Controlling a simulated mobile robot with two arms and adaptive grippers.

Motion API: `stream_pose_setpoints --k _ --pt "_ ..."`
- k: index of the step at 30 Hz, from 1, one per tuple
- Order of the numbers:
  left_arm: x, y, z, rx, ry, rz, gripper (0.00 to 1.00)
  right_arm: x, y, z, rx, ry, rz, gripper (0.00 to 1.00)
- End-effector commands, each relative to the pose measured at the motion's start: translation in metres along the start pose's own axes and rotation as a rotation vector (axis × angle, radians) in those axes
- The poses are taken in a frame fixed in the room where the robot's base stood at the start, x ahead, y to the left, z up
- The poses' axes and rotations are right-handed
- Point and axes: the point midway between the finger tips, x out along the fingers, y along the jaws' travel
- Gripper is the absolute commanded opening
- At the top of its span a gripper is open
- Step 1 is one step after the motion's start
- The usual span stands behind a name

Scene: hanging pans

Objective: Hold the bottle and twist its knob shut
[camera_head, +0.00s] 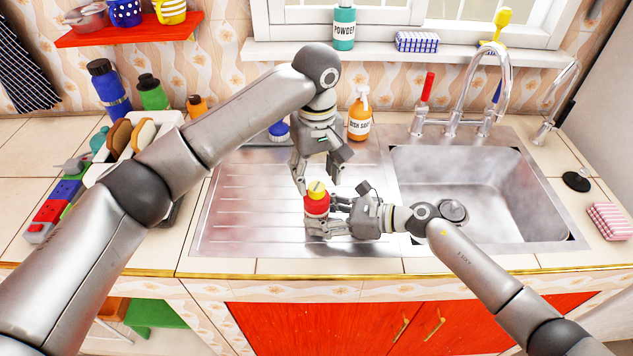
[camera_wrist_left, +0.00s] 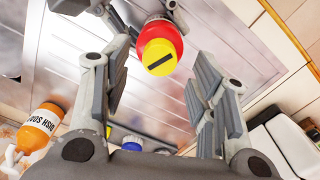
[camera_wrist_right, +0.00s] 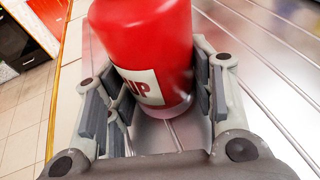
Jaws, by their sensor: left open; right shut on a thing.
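A red bottle (camera_head: 317,206) with a yellow knob (camera_head: 317,189) stands upright on the steel drainboard. My right gripper (camera_head: 318,226) is shut on the bottle's body low down; the right wrist view shows the red body (camera_wrist_right: 145,45) with a white label between the pads (camera_wrist_right: 155,95). My left gripper (camera_head: 318,176) is open and points down near the knob. In the left wrist view the yellow knob (camera_wrist_left: 161,58), with a dark slot line across its top, lies beyond the open fingers (camera_wrist_left: 160,95), not between them.
The drainboard (camera_head: 240,215) around the bottle is mostly bare. The sink basin (camera_head: 490,200) opens to the right. An orange dish soap bottle (camera_head: 359,118) stands behind my grippers. A white dish rack (camera_head: 100,165) stands at the left, behind my left arm.

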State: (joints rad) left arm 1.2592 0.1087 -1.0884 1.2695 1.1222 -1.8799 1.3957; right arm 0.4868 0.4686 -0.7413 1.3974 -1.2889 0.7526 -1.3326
Motion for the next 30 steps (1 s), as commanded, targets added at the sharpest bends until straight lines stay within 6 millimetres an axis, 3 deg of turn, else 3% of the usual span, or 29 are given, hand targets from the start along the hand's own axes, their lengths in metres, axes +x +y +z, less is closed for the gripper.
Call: stream_pose_setpoints --k 6,17,27,30 --pt "0.025 0.000 0.000 -0.001 0.000 0.000 0.53 0.000 0.000 -0.001 0.000 0.001 0.000 0.26" --pt "0.029 0.000 0.000 0.000 0.000 0.001 0.53 0.000 0.000 -0.001 0.000 0.001 0.000 0.26" --pt "0.029 0.000 0.000 0.000 0.000 0.001 0.10 0.000 0.000 -0.001 0.000 0.001 0.000 0.26" --pt "0.029 0.000 0.000 0.001 0.000 0.001 0.06 0.000 0.000 -0.001 0.000 0.001 0.000 0.26"
